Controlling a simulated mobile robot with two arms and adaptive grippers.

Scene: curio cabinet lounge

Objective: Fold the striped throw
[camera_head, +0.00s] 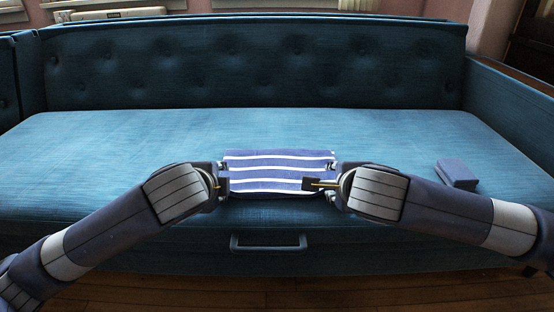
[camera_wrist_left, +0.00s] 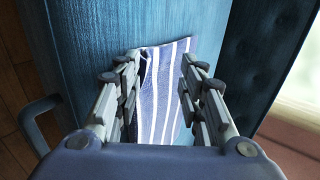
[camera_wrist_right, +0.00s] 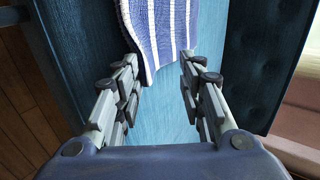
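The striped throw (camera_head: 278,172), blue with white stripes, lies on the blue sofa seat near its front edge, between my two grippers. It looks like a flat, roughly rectangular piece. My left gripper (camera_head: 222,176) is at its left edge; in the left wrist view the fingers (camera_wrist_left: 160,82) are apart, with the throw (camera_wrist_left: 165,90) showing between and beyond them. My right gripper (camera_head: 326,178) is at its right edge; in the right wrist view its fingers (camera_wrist_right: 160,80) are apart, with the throw (camera_wrist_right: 158,30) just beyond the tips. Contact with the cloth is unclear.
The blue sofa seat (camera_head: 90,150) is wide and clear to the left. A small dark blue block-like object (camera_head: 457,173) lies on the seat at the right. A handle (camera_head: 268,243) sticks out from the sofa front. The tufted backrest (camera_head: 250,65) stands behind.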

